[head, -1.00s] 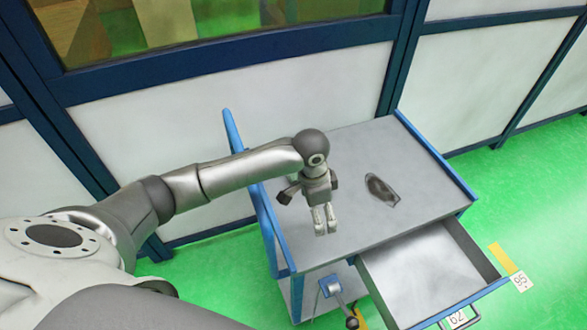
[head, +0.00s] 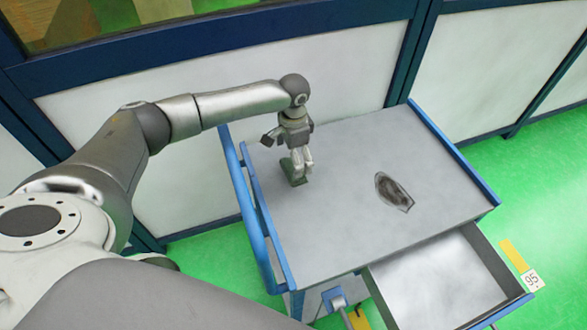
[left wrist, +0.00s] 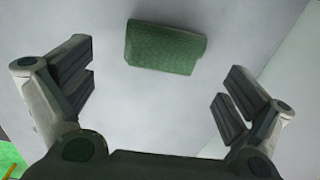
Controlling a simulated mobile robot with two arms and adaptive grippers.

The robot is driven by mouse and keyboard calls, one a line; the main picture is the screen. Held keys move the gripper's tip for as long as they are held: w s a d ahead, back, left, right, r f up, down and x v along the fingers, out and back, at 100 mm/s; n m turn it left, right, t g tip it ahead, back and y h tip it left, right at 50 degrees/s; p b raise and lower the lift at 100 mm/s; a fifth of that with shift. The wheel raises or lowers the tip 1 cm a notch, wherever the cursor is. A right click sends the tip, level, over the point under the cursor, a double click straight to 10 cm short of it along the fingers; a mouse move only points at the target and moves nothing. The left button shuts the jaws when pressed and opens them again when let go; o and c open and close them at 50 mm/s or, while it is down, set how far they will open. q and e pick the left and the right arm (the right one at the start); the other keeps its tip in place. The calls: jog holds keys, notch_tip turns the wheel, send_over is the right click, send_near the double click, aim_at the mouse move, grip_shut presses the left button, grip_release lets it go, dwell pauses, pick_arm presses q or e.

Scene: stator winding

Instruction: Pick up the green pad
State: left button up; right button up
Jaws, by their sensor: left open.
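The green pad (head: 294,173) lies on the cart's grey top near its left side. In the left wrist view the pad (left wrist: 165,48) is a textured green block in the upper middle, beyond the fingertips and between their lines. My left gripper (head: 302,166) points down right at the pad in the head view and partly covers it. In the left wrist view my left gripper (left wrist: 160,92) is open with its fingers wide apart, and nothing is between them. My right gripper is in neither view.
The grey cart top (head: 350,150) has a blue rail (head: 252,215) on its left. An open drawer (head: 440,280) sticks out at the front right. A panelled wall (head: 220,80) stands behind the cart.

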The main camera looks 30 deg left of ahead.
aim_at(287, 165)
pick_arm(q)
notch_tip(287, 165, down, 4)
jog(key=shift+w+f+p, duration=0.1)
jog(key=shift+w+p, duration=0.05)
jog(key=shift+p, duration=0.6)
jog(key=shift+a+f, duration=0.1)
jog(key=shift+f, duration=0.25)
jog(key=c, duration=0.7)
jog(key=shift+c, duration=0.4)
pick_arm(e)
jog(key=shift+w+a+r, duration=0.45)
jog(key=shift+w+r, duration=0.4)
